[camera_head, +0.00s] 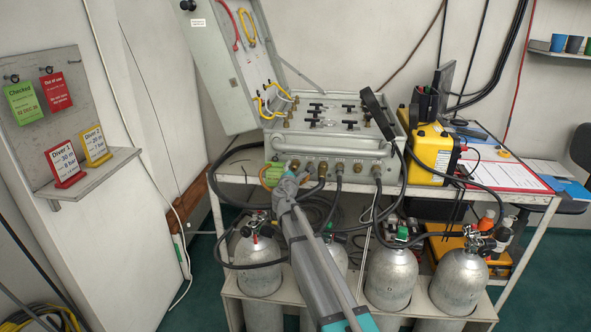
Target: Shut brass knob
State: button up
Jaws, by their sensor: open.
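The grey air panel case (330,134) stands on the table with its lid raised. A row of brass-coloured fittings runs along its lower front, with hoses on some of them. A small brass knob (295,164) shows at the left end of this row, just above my gripper. My gripper (291,176) is open in front of the case's lower left and is seen from behind along my arm. Its fingertips are small here, and I cannot tell whether they touch the knob. Which way the knob is turned does not show.
Black hoses loop below and beside the case. Several grey cylinders (391,276) stand in a rack under the table. A yellow unit (432,149) and papers (502,176) lie right of the case.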

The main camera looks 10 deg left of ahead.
jog(key=shift+w, duration=0.7)
